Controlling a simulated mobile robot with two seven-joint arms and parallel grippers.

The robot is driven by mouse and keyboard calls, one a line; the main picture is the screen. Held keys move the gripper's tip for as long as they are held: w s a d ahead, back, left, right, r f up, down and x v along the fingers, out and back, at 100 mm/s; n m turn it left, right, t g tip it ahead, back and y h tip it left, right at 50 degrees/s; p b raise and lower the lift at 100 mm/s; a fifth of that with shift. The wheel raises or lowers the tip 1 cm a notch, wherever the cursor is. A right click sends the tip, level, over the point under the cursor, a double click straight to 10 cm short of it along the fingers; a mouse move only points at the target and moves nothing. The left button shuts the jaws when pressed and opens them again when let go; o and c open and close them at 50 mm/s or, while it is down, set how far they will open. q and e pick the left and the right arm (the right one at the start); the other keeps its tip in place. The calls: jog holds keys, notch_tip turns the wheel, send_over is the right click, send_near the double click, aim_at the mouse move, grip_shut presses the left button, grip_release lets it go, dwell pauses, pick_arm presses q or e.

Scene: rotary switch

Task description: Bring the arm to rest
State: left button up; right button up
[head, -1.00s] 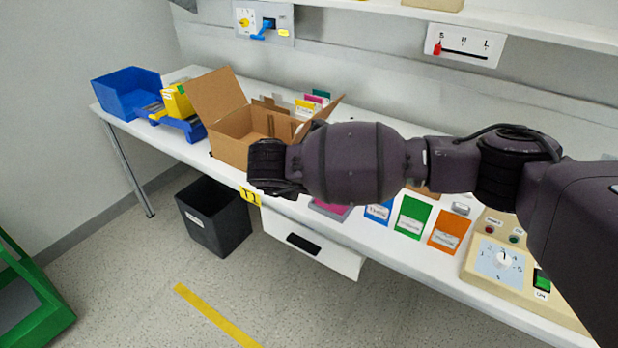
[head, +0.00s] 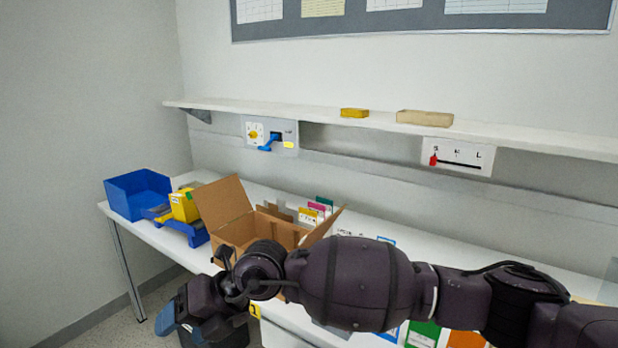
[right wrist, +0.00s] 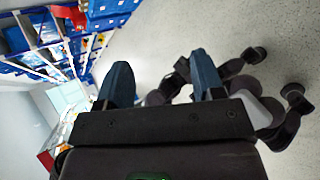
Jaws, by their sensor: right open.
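My right arm (head: 360,285) stretches across the lower part of the head view from the right. Its gripper (head: 182,325) hangs past the front edge of the table at lower left, pointing down, with blue fingertips. In the right wrist view the two blue fingers (right wrist: 162,78) stand wide apart with nothing between them. The gripper is open and empty. My left gripper is not seen in the head view. The beige box with the rotary dial is out of view or behind my arm.
The white table (head: 390,238) holds an open cardboard box (head: 228,205), a blue bin (head: 138,193) and a yellow box (head: 184,206). A wall panel (head: 270,134) with a blue lever and a slider panel (head: 458,156) hang under the shelf (head: 330,115). A dark bin stands below the gripper.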

notch_tip(320, 180, up, 12)
jog(key=d+f+m+t+y, duration=0.1)
jog(key=d+m+t+y, duration=0.15)
jog(key=m+y, duration=0.65)
jog(key=w+d+f+m+t+h, duration=0.4)
jog(key=w+d+f+m+t, duration=0.1)
jog(key=d+m+t, duration=0.35)
jog(key=w+d+f+m+t+h, duration=0.35)
jog(key=d+m+t, duration=0.35)
jog(key=d+m, duration=0.25)
jog(key=s+d+f+m+g+h, duration=0.1)
jog(key=s+d+f+m+h, duration=0.35)
jog(key=d+f, duration=0.45)
jog(key=s+d+f+m+g+h, duration=0.1)
jog(key=s+d+f+m+h, duration=0.25)
jog(key=d+f+m, duration=0.5)
jog(key=s+d+f+g+h, duration=0.2)
jog(key=s+d+f, duration=0.2)
jog(key=s+f, duration=0.4)
jog(key=s+d+f+g+h, duration=0.1)
jog(key=s+d+f, duration=0.3)
jog(key=s+f, duration=0.4)
jog(key=s+h, duration=0.1)
jog(key=s, duration=0.1)
jog(key=shift+s+d+g, duration=0.3)
jog(key=shift+g, duration=0.1)
